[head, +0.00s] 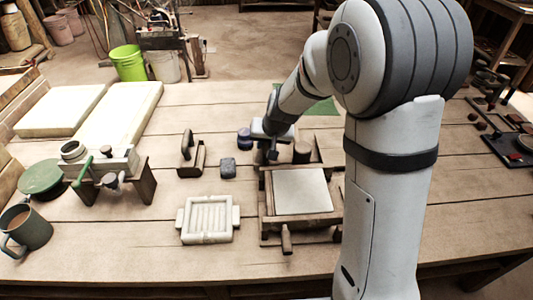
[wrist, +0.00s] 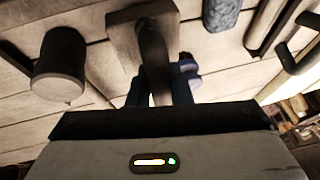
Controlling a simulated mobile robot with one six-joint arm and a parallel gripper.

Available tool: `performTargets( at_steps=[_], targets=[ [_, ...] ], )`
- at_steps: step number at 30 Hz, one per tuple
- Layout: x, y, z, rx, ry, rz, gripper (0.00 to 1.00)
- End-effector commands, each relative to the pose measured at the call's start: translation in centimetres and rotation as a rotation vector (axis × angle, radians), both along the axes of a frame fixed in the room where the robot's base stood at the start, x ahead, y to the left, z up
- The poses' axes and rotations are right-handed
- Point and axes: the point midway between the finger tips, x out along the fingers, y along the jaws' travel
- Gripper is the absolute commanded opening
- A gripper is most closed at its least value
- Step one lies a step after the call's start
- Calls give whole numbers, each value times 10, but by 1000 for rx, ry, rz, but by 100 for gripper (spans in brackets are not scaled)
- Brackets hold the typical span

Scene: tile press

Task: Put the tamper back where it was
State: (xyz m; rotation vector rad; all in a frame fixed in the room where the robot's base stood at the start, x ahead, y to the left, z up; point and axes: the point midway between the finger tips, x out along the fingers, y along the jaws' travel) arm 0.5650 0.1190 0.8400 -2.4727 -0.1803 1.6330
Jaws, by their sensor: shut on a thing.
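The tamper (wrist: 150,45) shows in the wrist view as a dark upright handle on a pale square base. My gripper (wrist: 160,88) is shut on the handle, with a blue finger on each side. In the head view my gripper (head: 270,140) is over the back left corner of the wooden press frame (head: 263,205), left of a brown cylinder (head: 302,152). The tamper is small and mostly hidden there, and I cannot tell whether its base touches anything.
A pale slab (head: 302,191) lies in the press frame. A ribbed white mould (head: 208,219), a grey block (head: 228,168), a blue jar (head: 244,138) and a wooden holder (head: 190,160) stand to the left. My arm hides part of the table's right side.

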Motion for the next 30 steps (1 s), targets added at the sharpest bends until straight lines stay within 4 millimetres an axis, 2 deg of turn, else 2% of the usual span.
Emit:
performTargets(
  at_steps=[6, 18, 19, 26, 30],
  targets=[
    [0, 0, -31, 0, 2, -2, 0],
    [0, -1, -37, 0, -1, -2, 0],
    [0, -1, -36, 0, 0, -2, 20],
    [0, -1, -36, 0, 2, -3, 39],
    [0, -1, -35, 0, 2, -3, 40]
  ],
)
